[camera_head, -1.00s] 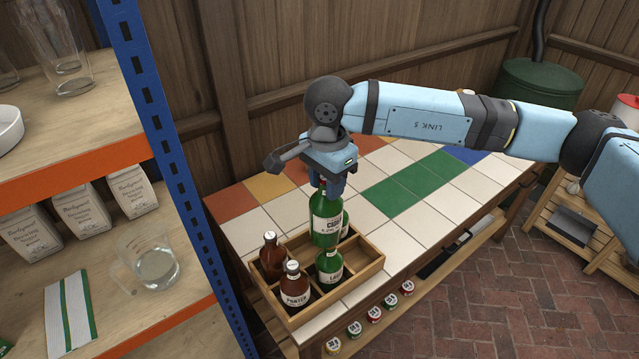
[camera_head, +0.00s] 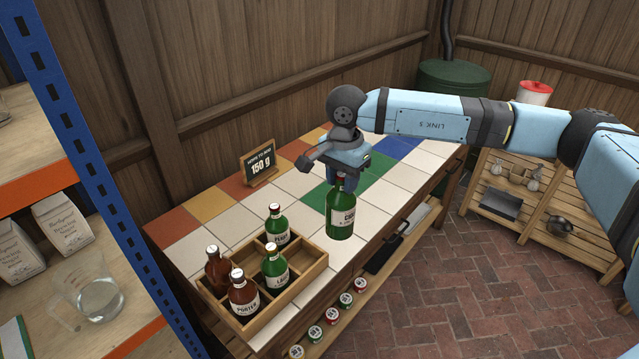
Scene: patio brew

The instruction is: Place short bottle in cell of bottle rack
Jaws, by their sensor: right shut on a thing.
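A green bottle (camera_head: 340,218) with a cream label hangs upright in my right gripper (camera_head: 343,178), which is shut on its neck. The bottle is to the right of the wooden bottle rack (camera_head: 270,326), over the tiled counter; I cannot tell how high its base is. Two brown bottles (camera_head: 217,270) (camera_head: 242,297) stand in the rack's left cells. My left gripper is not in view.
A small sign reading 150 g (camera_head: 260,163) stands at the counter's back. A blue-posted shelf (camera_head: 75,130) with a glass beaker (camera_head: 95,290) is at left. Several small tins (camera_head: 331,314) sit on the ledge below. The counter's tiles (camera_head: 385,190) right of the bottle are clear.

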